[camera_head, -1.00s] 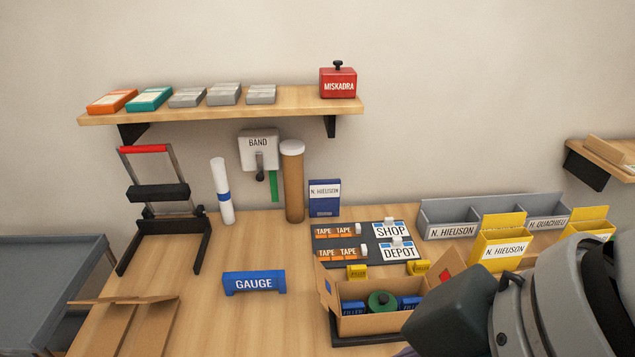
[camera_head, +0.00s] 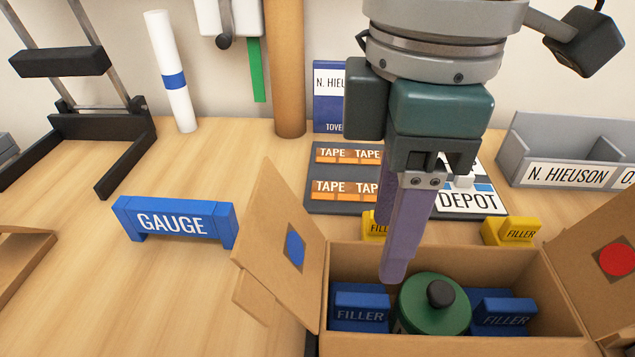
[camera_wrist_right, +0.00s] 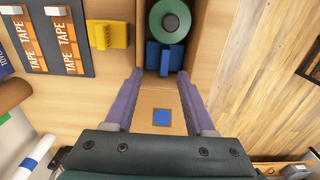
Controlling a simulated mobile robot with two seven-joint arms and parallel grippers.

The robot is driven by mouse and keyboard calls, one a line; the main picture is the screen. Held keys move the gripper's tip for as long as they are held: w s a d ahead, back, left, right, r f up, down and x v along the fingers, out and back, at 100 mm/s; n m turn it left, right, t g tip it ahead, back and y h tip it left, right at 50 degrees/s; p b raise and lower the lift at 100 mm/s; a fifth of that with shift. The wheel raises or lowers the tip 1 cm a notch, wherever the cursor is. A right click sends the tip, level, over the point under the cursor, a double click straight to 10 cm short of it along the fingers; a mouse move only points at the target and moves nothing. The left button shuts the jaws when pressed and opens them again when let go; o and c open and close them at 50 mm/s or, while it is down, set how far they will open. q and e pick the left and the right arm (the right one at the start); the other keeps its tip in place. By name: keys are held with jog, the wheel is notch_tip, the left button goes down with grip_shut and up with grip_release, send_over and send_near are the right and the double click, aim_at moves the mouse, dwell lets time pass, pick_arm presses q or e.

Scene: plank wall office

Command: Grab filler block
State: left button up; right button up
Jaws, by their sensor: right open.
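My right gripper (camera_head: 392,262) is open, pointing down above the left end of an open cardboard box (camera_head: 470,258). A blue filler block (camera_head: 360,314) lies in the box below and left of the fingertips. In the right wrist view this blue block (camera_wrist_right: 164,58) shows just beyond and between the open fingertips (camera_wrist_right: 160,78). A second blue filler block (camera_head: 504,318) lies in the box to the right of a round green object with a black knob (camera_head: 435,305). One yellow filler block (camera_head: 374,226) is partly hidden behind the fingers; another (camera_head: 511,231) stands behind the box. My left gripper is not in view.
The box's left flap (camera_head: 280,240) and right flap (camera_head: 612,250) stand open. A blue gauge (camera_head: 175,222) stands left of the box. A dark tray with tape and labels (camera_head: 325,205) lies behind, and a grey bin (camera_head: 570,150) stands at the right.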

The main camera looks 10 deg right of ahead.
aim_at(365, 299)
jog(key=f, duration=0.3)
jog(key=shift+s+a+f, duration=0.2)
jog(key=shift+s+f, duration=0.1)
jog(key=shift+f, duration=0.1)
jog(key=f+b, duration=0.1)
jog(key=f, duration=0.1)
jog(key=a+f, duration=0.1)
jog(key=f, duration=0.1)
jog(key=shift+s+f+b, duration=0.1)
jog(key=shift+f+b, duration=0.1)
jog(key=shift+b, duration=0.2)
jog(key=shift+f, duration=0.5)
grip_shut()
